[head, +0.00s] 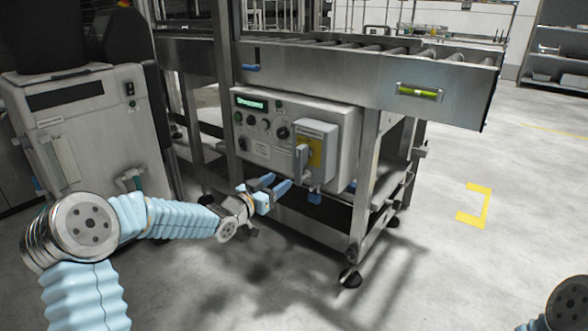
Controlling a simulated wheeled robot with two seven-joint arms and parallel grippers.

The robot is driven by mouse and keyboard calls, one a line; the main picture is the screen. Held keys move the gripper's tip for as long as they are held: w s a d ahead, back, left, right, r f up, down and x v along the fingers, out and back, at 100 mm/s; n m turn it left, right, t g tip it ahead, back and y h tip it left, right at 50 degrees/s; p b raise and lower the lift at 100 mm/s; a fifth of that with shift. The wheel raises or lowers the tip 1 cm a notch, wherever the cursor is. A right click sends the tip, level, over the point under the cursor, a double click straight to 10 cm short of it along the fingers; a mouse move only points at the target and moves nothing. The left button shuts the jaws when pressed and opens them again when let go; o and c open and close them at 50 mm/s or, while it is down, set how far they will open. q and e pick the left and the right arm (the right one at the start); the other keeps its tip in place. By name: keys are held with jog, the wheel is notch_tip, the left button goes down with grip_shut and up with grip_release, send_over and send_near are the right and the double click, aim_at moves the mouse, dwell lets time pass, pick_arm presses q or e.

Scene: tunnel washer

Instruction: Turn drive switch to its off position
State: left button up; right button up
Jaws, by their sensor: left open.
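The drive switch (303,158) is a grey rotary handle on a yellow plate, on a grey box at the right of the control panel (262,150). Its handle looks roughly upright; its exact setting is too small to read. The panel's small green display (251,103) seems to read "Stopped". My left gripper (279,184) has light blue fingers. It is open and empty, just below and left of the switch handle, apart from it. My right gripper is out of view; only part of my right arm shows at the bottom right corner.
The panel hangs under a roller conveyor (365,70) on steel legs, with a lower frame rail (310,222) below. A grey cabinet (90,120) stands at the left, near my left arm. The floor (450,260) at the right is clear, with yellow markings (485,203).

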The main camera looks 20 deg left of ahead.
aim_at(297, 169)
pick_arm(q)
jog(key=x, duration=1.1)
jog(key=shift+f+p, duration=0.1)
jog(key=shift+p, duration=0.25)
grip_shut()
